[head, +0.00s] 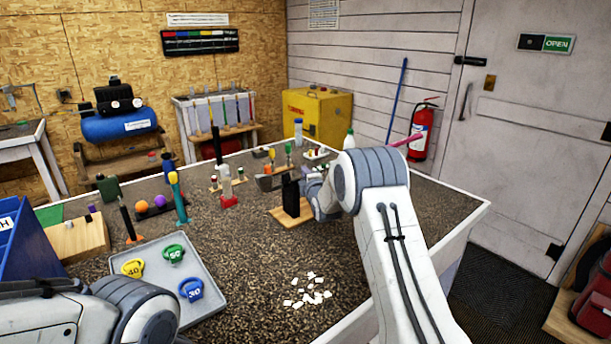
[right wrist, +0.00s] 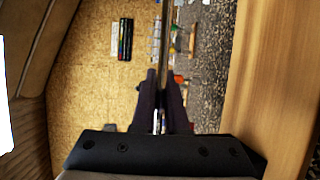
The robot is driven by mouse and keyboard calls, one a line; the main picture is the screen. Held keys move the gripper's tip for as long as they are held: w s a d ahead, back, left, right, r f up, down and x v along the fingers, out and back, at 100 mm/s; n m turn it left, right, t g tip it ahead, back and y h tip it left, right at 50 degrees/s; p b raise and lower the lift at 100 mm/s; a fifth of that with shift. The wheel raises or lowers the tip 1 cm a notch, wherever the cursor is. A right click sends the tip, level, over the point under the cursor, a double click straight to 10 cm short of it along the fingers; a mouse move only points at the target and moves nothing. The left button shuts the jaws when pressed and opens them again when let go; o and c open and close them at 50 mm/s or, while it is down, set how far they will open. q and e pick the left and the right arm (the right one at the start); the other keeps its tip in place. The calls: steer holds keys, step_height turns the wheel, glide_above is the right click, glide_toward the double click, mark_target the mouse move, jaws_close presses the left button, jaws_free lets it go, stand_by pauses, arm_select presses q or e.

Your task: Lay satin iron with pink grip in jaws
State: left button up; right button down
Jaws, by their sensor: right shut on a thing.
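A pink grip (head: 408,140) sticks out to the right from behind my right arm, above the bench. My right gripper (head: 312,190) is mostly hidden behind its own wrist, close to a dark upright piece (head: 290,192) on a wooden board (head: 292,217), which look like the jaws. In the right wrist view my right gripper (right wrist: 163,85) is shut on a thin grey shaft (right wrist: 168,40), taken as the satin iron's. The club head is not clear, and I cannot tell whether the shaft touches the jaws. Only my left arm shows, at bottom left; its gripper is out of view.
A grey tray (head: 210,308) with yellow, green and blue numbered pieces lies front left. White scraps (head: 308,291) lie on the bench (head: 240,262) before the board. Bottles and tools stand behind. A wooden surface (right wrist: 272,80) fills the right of the right wrist view, close by.

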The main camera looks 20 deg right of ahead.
steer(key=c, duration=0.9)
jaws_free()
steer(key=shift+o, duration=0.2)
steer(key=s+b, duration=0.2)
steer(key=s, duration=0.8)
steer(key=shift+s+a+r+b, duration=0.2)
steer(key=shift+a+r+b, duration=0.15)
steer(key=shift+r, duration=0.05)
